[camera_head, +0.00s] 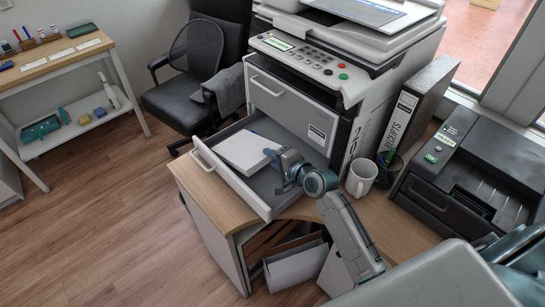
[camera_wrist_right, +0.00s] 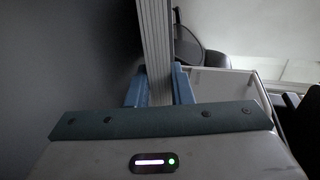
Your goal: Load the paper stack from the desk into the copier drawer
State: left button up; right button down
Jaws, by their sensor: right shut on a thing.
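The white paper stack (camera_head: 243,151) is inside the outline of the pulled-out copier drawer (camera_head: 232,179), toward its back left. I cannot tell whether it rests on the drawer floor. My right gripper (camera_head: 273,156) reaches in over the drawer's right side and is shut on the stack's right edge. In the right wrist view, the layered edge of the stack (camera_wrist_right: 156,38) stands between the two blue fingers of the gripper (camera_wrist_right: 160,82). The copier (camera_head: 340,75) stands behind the drawer. My left gripper is not in view.
A white mug (camera_head: 361,178), a pen cup (camera_head: 388,169), a receipts binder (camera_head: 410,115) and a black printer (camera_head: 465,175) stand right of the drawer. An office chair (camera_head: 195,75) is behind left. A side table (camera_head: 60,65) stands far left. The floor between is clear.

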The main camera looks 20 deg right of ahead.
jog(key=c, duration=1.2)
grip_release()
jog(key=shift+f, duration=0.1)
jog(key=shift+s, duration=0.1)
jog(key=shift+p+v, duration=0.9)
jog(key=shift+v, duration=0.35)
jog(key=shift+p+v, duration=1.25)
jog(key=shift+v, duration=1)
